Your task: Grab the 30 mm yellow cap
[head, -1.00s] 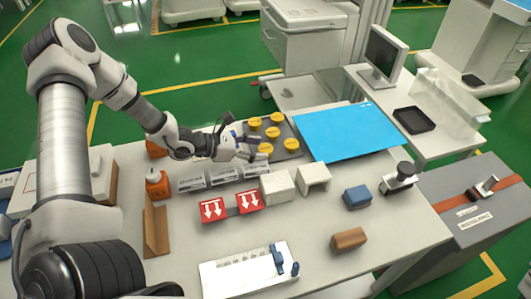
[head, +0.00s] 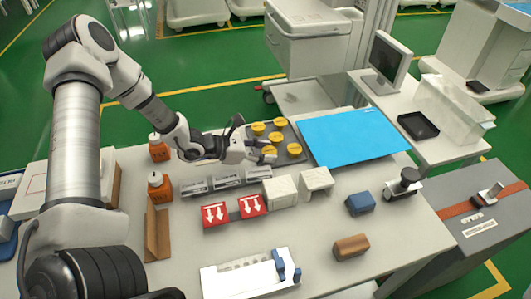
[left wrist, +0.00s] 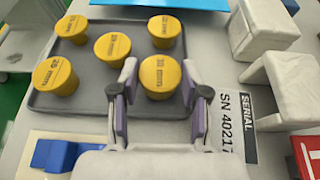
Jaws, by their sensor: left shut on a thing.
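Several yellow caps stand on a dark grey tray (left wrist: 100,97). My left gripper (left wrist: 158,85) has its fingers on either side of the nearest right yellow cap (left wrist: 160,77) and is shut on it. The cap's printed size is too small to read surely. It also shows in the head view (head: 269,150), at the tray's near edge, with my left gripper (head: 265,151) around it. Other yellow caps are the centre one (left wrist: 112,47), the far right one (left wrist: 165,31), the far left one (left wrist: 72,27) and the near left one (left wrist: 55,76). My right gripper is out of view.
A blue sheet (head: 352,135) lies right of the tray. White blocks (head: 316,180), red-fronted boxes (head: 251,205) and orange bottles (head: 159,186) stand nearer. A "SERIAL SN 40217" label (left wrist: 238,118) is beside the gripper. The front middle of the table has bare room.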

